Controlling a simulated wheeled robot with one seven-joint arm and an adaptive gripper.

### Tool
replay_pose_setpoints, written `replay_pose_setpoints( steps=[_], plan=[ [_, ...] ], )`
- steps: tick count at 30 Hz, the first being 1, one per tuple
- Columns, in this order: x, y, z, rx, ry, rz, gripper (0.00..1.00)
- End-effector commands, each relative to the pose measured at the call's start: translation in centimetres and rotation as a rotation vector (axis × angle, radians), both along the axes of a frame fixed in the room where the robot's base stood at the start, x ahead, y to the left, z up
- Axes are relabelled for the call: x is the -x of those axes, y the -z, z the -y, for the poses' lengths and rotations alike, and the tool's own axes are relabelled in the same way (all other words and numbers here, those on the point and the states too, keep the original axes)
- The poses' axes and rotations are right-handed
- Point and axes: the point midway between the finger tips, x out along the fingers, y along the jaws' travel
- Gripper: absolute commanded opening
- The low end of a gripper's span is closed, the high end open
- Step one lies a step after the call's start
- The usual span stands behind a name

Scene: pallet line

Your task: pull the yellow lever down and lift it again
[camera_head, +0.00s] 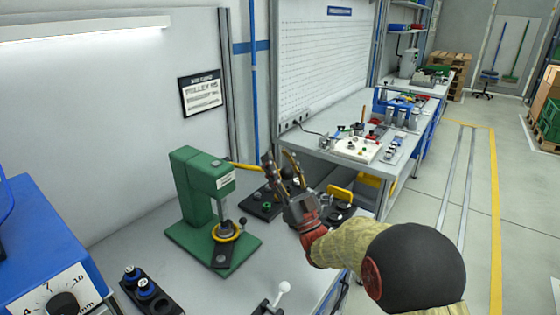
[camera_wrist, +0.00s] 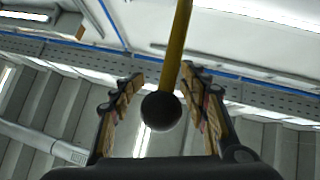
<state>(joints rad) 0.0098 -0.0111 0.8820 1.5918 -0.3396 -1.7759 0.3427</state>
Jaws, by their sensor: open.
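The yellow lever (camera_head: 247,166) sticks out to the right from the green press (camera_head: 197,190) on the bench, roughly level. In the wrist view the lever (camera_wrist: 178,45) comes down from the top and ends in a black ball knob (camera_wrist: 161,110). My gripper (camera_head: 278,162) is at the lever's outer end. In the wrist view my gripper (camera_wrist: 163,95) is open, with one finger on each side of the knob and a visible gap at both sides.
A yellow ring (camera_head: 227,231) sits on the press base. A black holder with blue-topped parts (camera_head: 145,288) and a white-knobbed clamp (camera_head: 283,288) stand in front. A blue box with a dial (camera_head: 45,250) is at left. Black fixtures (camera_head: 262,206) lie beneath my gripper.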

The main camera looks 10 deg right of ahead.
Motion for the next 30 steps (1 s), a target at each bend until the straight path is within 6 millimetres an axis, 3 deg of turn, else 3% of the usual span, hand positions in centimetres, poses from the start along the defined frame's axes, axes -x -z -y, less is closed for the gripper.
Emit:
replay_pose_setpoints(
  steps=[5,19,30],
  plan=[
    [0.9,1.1,0.5,0.0,0.001,-0.001,0.44],
    [6.0,7.6,3.3,0.001,0.002,-0.003,0.44],
    [7.1,8.9,3.9,0.0,0.001,-0.001,0.44]
  ],
)
